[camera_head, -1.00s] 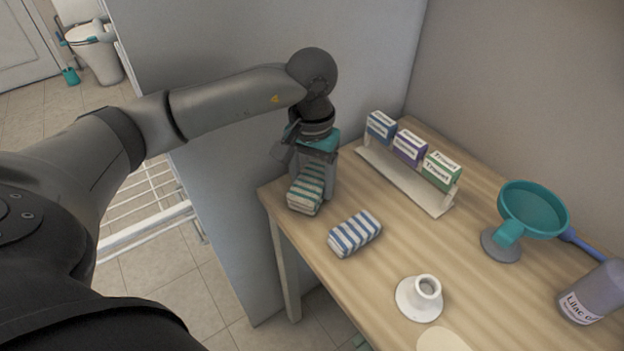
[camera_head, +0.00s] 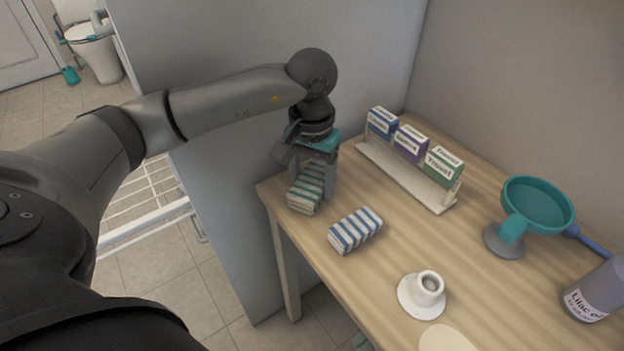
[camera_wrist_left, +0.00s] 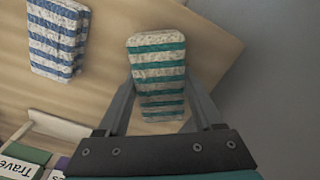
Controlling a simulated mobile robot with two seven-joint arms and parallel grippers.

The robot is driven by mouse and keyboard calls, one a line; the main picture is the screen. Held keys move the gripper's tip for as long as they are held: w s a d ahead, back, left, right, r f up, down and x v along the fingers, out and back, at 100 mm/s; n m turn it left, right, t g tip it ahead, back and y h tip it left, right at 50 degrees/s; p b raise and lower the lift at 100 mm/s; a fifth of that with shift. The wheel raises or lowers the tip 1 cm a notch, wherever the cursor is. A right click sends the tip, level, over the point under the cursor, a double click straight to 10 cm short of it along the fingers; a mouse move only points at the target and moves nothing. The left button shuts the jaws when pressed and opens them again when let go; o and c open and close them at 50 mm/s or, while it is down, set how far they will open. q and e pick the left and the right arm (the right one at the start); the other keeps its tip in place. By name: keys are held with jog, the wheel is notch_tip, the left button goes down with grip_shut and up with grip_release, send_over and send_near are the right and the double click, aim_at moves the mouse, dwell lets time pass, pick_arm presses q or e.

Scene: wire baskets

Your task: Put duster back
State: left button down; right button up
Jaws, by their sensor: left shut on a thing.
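The green-and-white striped duster (camera_head: 305,188) is at the left back corner of the wooden table (camera_head: 400,245). My left gripper (camera_head: 312,180) points down over it and is shut on it. In the left wrist view the duster (camera_wrist_left: 158,75) lies between the two fingers (camera_wrist_left: 160,100), which touch its sides. I cannot tell whether it rests on the tabletop or hangs just above it. A blue-and-white striped duster (camera_head: 355,230) lies on the table to the right; it also shows in the left wrist view (camera_wrist_left: 57,38). My right gripper is not in view.
A white rack (camera_head: 405,178) with blue, purple and green boxes stands behind. A white cup on a saucer (camera_head: 420,297), a teal bowl on a stand (camera_head: 535,205) and a lilac bottle (camera_head: 597,292) are to the right. A grey panel (camera_head: 230,150) stands close by the gripper.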

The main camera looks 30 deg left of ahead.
pick_arm(q)
grip_release()
dwell(0.4)
dwell(0.4)
jog(key=shift+r+p, duration=2.6)
jog(key=shift+r, duration=1.55)
jog(key=shift+r, duration=0.1)
